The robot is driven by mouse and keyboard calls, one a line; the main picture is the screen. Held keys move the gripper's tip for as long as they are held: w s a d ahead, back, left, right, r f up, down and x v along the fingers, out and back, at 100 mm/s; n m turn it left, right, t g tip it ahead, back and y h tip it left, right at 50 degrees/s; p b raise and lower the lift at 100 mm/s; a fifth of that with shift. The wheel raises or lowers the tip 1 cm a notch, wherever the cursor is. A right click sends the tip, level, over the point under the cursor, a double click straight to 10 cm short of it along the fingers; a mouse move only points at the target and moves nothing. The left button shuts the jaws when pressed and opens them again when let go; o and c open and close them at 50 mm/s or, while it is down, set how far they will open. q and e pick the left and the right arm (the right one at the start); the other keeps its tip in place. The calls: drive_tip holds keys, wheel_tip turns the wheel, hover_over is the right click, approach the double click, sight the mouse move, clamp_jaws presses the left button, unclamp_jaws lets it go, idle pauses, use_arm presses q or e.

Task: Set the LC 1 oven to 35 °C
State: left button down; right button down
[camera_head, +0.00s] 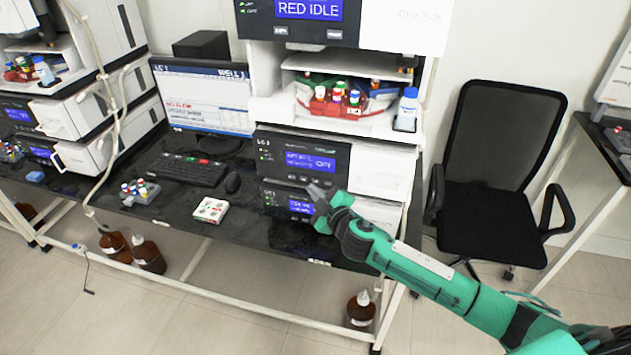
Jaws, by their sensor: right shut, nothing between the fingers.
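The LC 1 stack stands on the right part of the dark bench. Its middle module (284,146) carries an LC 1 label and a lit blue display (310,162); the small text is too blurred to read surely. Below it, a lower module (274,205) has another blue display (300,207), partly covered by my gripper. I cannot tell surely which module is the oven. My right gripper (318,191) is shut and empty, in front of the gap between these two panels, its tips close to the lower display. Whether it touches a panel is unclear. My left gripper is out of view.
Above is a module with a display reading RED IDLE (308,9) and a tray of red-racked bottles (340,101). A monitor (205,97), keyboard (188,169), vial rack (140,191) and small white box (210,209) are left. A black chair (495,170) stands right.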

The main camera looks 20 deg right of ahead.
drive_tip(key=s+a, duration=0.1)
drive_tip(key=s, duration=0.1)
drive_tip(key=s+a, duration=0.1)
drive_tip(key=s, duration=0.1)
drive_tip(key=shift+a, duration=0.4)
drive_tip(key=shift+s+f, duration=0.1)
idle(0.7)
